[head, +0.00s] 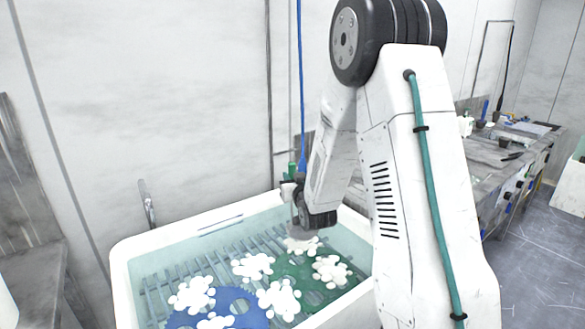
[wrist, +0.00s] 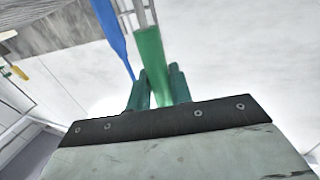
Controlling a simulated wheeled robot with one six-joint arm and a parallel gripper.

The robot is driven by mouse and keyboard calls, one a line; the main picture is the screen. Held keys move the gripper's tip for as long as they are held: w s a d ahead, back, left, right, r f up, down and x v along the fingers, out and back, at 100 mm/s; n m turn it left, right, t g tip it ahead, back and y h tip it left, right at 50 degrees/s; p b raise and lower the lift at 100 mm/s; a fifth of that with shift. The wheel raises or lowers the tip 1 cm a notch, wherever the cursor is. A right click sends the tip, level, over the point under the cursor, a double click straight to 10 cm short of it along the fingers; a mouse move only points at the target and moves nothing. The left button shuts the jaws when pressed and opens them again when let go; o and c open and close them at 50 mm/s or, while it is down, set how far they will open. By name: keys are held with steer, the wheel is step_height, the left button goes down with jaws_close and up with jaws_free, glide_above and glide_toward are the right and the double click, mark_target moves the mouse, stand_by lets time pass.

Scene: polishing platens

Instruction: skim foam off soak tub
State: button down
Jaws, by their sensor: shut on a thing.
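The white soak tub (head: 150,252) holds clear water over a slatted rack. Several white foam clumps (head: 251,266) float on it, above a blue disc (head: 240,300) and a green disc (head: 292,268). My gripper (head: 291,190) is above the tub's far side, shut on an upright green handle (head: 291,170). In the wrist view, the teal fingers of my gripper (wrist: 158,88) close around the green handle (wrist: 152,62), which has a grey shaft beyond it. A pale part below my gripper (head: 299,243) is by one foam clump; whether they touch is unclear.
A blue hanging line (head: 301,90) comes down close beside my gripper; its blue end (wrist: 112,35) shows in the wrist view. A tap (head: 147,203) stands at the tub's back rim. A cluttered workbench (head: 490,155) is at the right.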

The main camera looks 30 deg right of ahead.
steer(key=shift+f, duration=3.5)
steer(key=shift+s+d, duration=0.1)
